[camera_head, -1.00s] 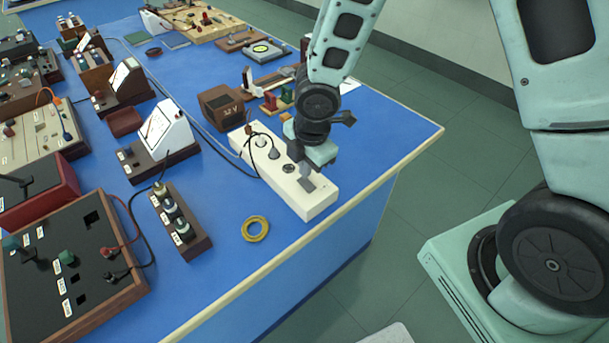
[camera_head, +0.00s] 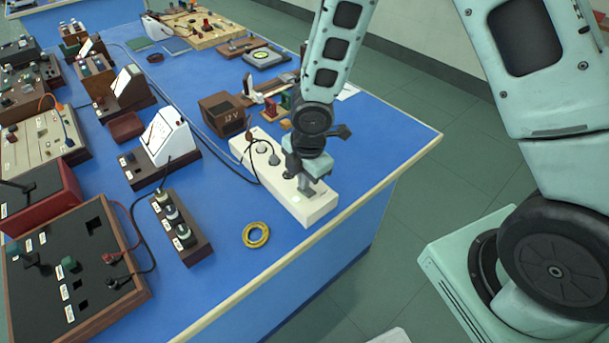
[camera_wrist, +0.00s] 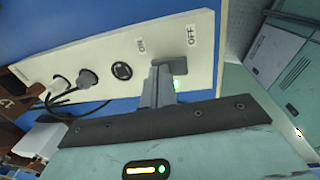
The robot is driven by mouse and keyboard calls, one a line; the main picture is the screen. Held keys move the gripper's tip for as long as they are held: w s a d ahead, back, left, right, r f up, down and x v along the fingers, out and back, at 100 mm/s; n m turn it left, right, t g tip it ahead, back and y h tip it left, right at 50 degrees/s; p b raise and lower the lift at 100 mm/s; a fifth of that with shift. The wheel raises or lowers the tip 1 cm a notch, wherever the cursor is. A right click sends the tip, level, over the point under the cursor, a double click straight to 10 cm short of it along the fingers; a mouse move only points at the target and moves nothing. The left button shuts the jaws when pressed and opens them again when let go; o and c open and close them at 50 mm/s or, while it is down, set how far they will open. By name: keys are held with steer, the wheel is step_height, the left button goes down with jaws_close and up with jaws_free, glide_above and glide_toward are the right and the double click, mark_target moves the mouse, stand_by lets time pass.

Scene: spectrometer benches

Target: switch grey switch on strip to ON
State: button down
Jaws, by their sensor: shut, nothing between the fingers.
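The white power strip (camera_head: 268,165) lies near the front edge of the blue bench; it also shows in the wrist view (camera_wrist: 113,55). Its grey switch (camera_wrist: 177,63) sits near one end, between the ON label (camera_wrist: 141,45) and the OFF label (camera_wrist: 191,38). My gripper (camera_head: 307,190) is shut and empty, down at the switch end. In the wrist view, my shut fingers (camera_wrist: 158,80) overlap the switch's ON-label side and appear to touch it. They partly hide it, so its tilt is unclear. A small green glow (camera_wrist: 177,83) shows beside the fingers.
Plugs with dark cables (camera_wrist: 61,86) and a round socket (camera_wrist: 122,71) sit further along the strip. A yellow ring (camera_head: 255,235) and a dark block with several knobs (camera_head: 181,229) stand to the left. Open floor lies right of the bench.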

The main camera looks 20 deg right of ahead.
steer(key=shift+s, duration=0.15)
steer(key=shift+s+d+r+b, duration=0.1)
steer(key=shift+s+d+b, duration=0.1)
steer(key=shift+s+b, duration=0.3)
steer(key=shift+s+r, duration=0.1)
step_height(320, 180, up, 14)
steer(key=w+p, duration=0.1)
steer(key=p, duration=0.5)
steer(key=shift+w+a, duration=0.3)
steer(key=shift+w, duration=0.1)
steer(key=s+a+r+m, duration=0.1)
steer(key=s+r+m, duration=0.2)
steer(key=s, duration=0.4)
steer(key=s+a+r+m, duration=0.1)
steer(key=s+r+m, duration=0.3)
steer(key=s+m, duration=0.2)
steer(key=s+a+r+m+g, duration=0.1)
steer(key=s+r+m, duration=0.3)
steer(key=s, duration=0.4)
steer(key=shift+s+a+m, duration=0.15)
steer(key=shift+a+m, duration=0.1)
steer(key=shift+m, duration=0.15)
